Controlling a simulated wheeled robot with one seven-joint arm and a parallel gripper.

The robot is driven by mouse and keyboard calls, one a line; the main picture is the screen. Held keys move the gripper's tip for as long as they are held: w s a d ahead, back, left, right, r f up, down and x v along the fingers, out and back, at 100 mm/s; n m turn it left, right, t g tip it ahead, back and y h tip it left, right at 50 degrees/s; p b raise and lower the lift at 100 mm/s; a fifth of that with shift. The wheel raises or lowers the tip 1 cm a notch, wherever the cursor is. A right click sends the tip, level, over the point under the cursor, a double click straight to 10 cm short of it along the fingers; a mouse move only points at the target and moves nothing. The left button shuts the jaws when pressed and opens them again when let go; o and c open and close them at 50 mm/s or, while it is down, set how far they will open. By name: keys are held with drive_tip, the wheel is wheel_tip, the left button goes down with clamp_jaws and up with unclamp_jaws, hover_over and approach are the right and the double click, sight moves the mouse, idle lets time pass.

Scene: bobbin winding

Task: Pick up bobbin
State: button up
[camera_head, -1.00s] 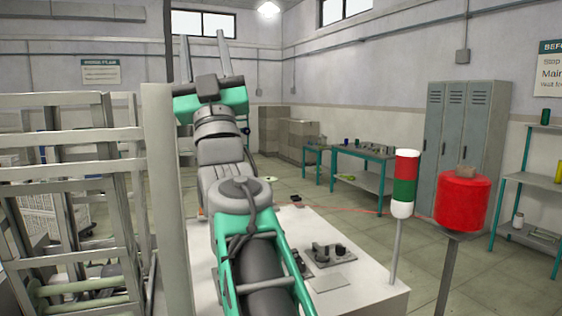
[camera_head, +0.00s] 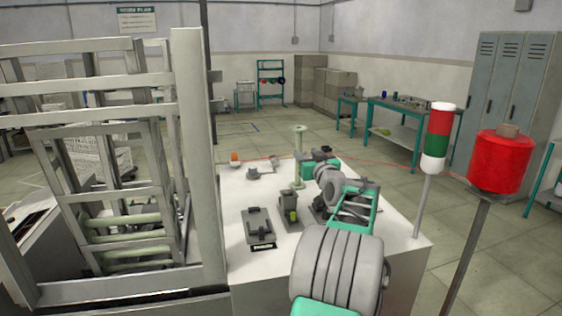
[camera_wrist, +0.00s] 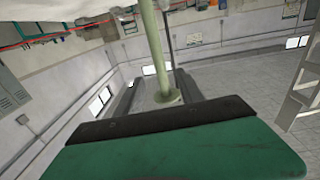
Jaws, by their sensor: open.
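A pale green bobbin (camera_head: 299,168), with a thin shaft and round flanges, stands upright on the white table. My gripper (camera_head: 308,157) is low over the table, just right of the bobbin and close to it. In the wrist view the bobbin (camera_wrist: 153,45) shows between the two dark, spread fingers of my gripper (camera_wrist: 155,85), with one flange close to the gripper body. The gripper is open. Contact between fingers and shaft cannot be told.
The white table (camera_head: 240,182) carries a dark fixture (camera_head: 259,229) and a small block with a yellow-green part (camera_head: 290,212). A signal post (camera_head: 437,140) and a red wire spool (camera_head: 501,162) stand at right. A metal frame (camera_head: 207,150) fills the left. Red wire crosses behind.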

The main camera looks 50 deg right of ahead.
sight(300, 149)
drive_tip(key=p+x, duration=0.1)
drive_tip(key=x, duration=0.1)
drive_tip(key=p+x, duration=0.1)
drive_tip(key=x, duration=0.2)
drive_tip(key=p+x, duration=0.1)
drive_tip(key=x, duration=0.1)
drive_tip(key=shift+w+d+f, duration=0.2)
drive_tip(key=shift+w+f, duration=0.1)
drive_tip(key=shift+w, duration=0.1)
drive_tip(key=shift+c, duration=0.6)
clamp_jaws()
